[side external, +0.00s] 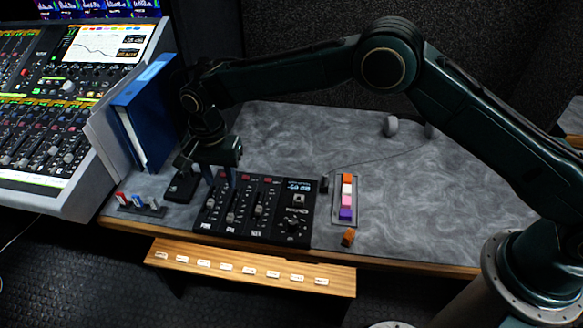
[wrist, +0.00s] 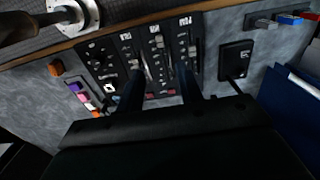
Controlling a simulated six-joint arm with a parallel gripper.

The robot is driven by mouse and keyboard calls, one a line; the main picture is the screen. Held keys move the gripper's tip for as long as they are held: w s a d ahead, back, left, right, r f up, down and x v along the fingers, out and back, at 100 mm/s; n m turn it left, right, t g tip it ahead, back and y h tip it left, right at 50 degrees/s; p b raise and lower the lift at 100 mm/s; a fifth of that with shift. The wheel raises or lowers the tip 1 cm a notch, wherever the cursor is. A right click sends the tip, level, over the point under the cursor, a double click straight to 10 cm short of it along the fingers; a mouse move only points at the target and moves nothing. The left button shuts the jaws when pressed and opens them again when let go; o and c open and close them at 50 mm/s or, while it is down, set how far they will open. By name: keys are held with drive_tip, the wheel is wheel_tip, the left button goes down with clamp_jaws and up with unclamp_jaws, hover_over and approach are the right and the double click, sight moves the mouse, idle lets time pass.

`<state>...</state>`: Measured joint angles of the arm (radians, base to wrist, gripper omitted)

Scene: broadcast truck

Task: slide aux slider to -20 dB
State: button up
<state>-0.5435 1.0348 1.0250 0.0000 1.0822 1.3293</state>
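The black mixer panel (side external: 278,228) lies near the table's front edge, with three vertical slider channels on its left part. The aux slider (side external: 258,211) is the rightmost of the three, its knob around mid-track. The aux label reads at the front end of its channel. In the wrist view, turned around, the aux slider (wrist: 135,63) is the leftmost channel, partly hidden by a finger. My gripper (side external: 222,180) is over the panel's back left part. In the wrist view my gripper (wrist: 160,75) has its two fingers apart with nothing between them. The scale marks are too small to read.
A black device (side external: 183,187) and a small block of colored switches (side external: 139,205) sit left of the panel. Blue binders (side external: 150,115) stand behind them. A strip of colored blocks (side external: 346,200) and an orange cube (side external: 348,237) lie to the right. The table's back right is mostly clear.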

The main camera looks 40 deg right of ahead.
sight(230, 216)
wheel_tip(230, 216, down, 13)
drive_tip(key=shift+f, duration=0.15)
idle(0.5)
clamp_jaws()
